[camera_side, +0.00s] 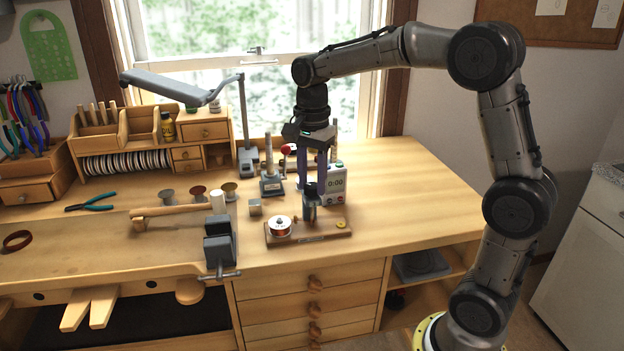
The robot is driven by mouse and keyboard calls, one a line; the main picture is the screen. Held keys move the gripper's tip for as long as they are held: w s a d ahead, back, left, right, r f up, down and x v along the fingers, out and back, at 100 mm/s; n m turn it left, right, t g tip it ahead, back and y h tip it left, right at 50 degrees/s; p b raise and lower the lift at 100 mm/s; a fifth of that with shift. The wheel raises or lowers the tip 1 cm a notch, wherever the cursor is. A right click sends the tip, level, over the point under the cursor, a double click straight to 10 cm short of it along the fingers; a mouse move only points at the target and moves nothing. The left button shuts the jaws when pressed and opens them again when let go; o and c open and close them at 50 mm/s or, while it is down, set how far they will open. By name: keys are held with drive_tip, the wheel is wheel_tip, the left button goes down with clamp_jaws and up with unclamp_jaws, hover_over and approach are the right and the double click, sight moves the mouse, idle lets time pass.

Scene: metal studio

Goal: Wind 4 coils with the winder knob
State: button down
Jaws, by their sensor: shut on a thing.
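The winder (322,235) is a small wooden board near the front edge of the bench. A white-topped spool with copper-coloured wire (279,228) sits on its left part. My gripper (310,212) points down over the middle of the board. Its fingers are shut around a dark upright part of the winder, which I take to be the winder knob (310,216). The fingers hide most of the knob. A small yellow disc (341,224) lies at the board's right end.
The bench's right side is clear.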

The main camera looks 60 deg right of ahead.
sight(312, 185)
drive_tip(key=m, duration=0.4)
drive_tip(key=shift+r+m, duration=0.1)
drive_tip(key=shift+m, duration=0.2)
drive_tip(key=m, duration=0.4)
drive_tip(key=shift+m, duration=0.3)
drive_tip(key=m, duration=0.4)
drive_tip(key=shift+m, duration=2.2)
drive_tip(key=shift+c, duration=2.3)
unclamp_jaws()
wheel_tip(312, 185, up, 14)
